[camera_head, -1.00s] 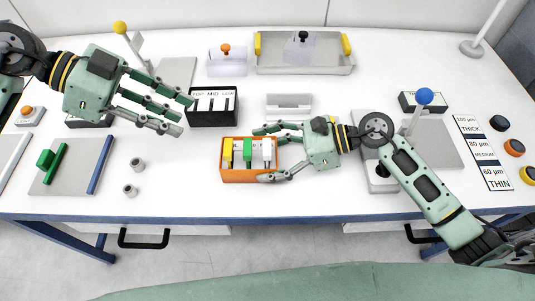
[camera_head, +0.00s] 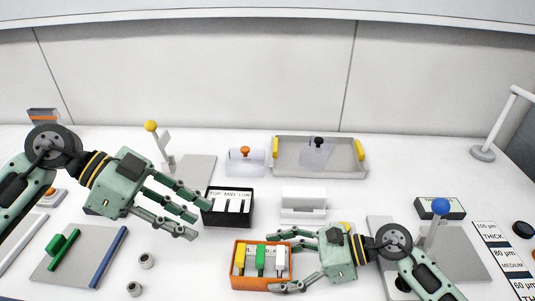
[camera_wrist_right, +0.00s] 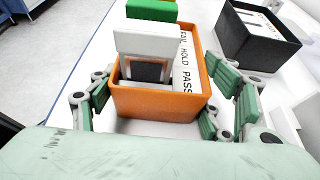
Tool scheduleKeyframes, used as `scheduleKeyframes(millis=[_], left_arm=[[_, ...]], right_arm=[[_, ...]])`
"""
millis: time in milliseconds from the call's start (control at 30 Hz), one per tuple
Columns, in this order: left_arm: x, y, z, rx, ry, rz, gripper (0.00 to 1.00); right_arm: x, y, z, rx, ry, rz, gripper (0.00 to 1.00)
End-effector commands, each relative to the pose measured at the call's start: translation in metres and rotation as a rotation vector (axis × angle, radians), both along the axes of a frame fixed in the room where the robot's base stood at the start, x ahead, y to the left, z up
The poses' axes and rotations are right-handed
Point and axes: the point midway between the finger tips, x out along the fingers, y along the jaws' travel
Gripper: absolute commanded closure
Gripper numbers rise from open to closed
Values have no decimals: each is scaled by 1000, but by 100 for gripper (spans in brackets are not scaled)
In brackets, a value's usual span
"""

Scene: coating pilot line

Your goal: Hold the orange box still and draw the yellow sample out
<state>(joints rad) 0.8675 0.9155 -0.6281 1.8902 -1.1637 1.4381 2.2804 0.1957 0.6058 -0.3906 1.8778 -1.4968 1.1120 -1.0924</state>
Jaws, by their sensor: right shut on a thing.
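The orange box (camera_head: 262,283) stands on the white table with upright samples in a row: yellow (camera_head: 240,260) at the left, green (camera_head: 260,261) in the middle, white (camera_head: 281,262) at the right. My right gripper (camera_head: 276,263) is shut on the box at its right end, one finger along each long side. In the right wrist view the box (camera_wrist_right: 160,102) sits between the fingers, with the white sample (camera_wrist_right: 146,42) nearest and green (camera_wrist_right: 152,10) behind; yellow is out of view. My left gripper (camera_head: 201,212) is open and empty, above and left of the box.
A black rack (camera_head: 228,220) marked TOP MID LOW stands behind the box, close to my left fingertips. A white block (camera_head: 303,203) and a grey tray (camera_head: 290,165) are further back. Two small grey cups (camera_head: 146,261) stand to the left. Bare table lies left of the box.

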Motion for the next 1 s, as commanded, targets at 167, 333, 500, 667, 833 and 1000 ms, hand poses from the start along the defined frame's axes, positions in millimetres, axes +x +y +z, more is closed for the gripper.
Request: scheduleKeyframes(millis=[167, 333, 500, 667, 833, 1000], left_arm=[[0, 0, 0, 0, 0, 0, 69], [0, 0, 0, 0, 0, 0, 69], [0, 0, 0, 0, 0, 0, 69], [0, 0, 0, 0, 0, 0, 69], [0, 0, 0, 0, 0, 0, 69], [0, 0, 0, 0, 0, 0, 69]], right_arm=[[-1, 0, -1, -2, 3, 1, 19], [0, 0, -1, -1, 1, 1, 7], [0, 0, -1, -1, 1, 1, 7], [0, -1, 0, -1, 1, 0, 7], [-2, -17, 5, -4, 1, -2, 7], [-6, -50, 19, -7, 2, -3, 7]])
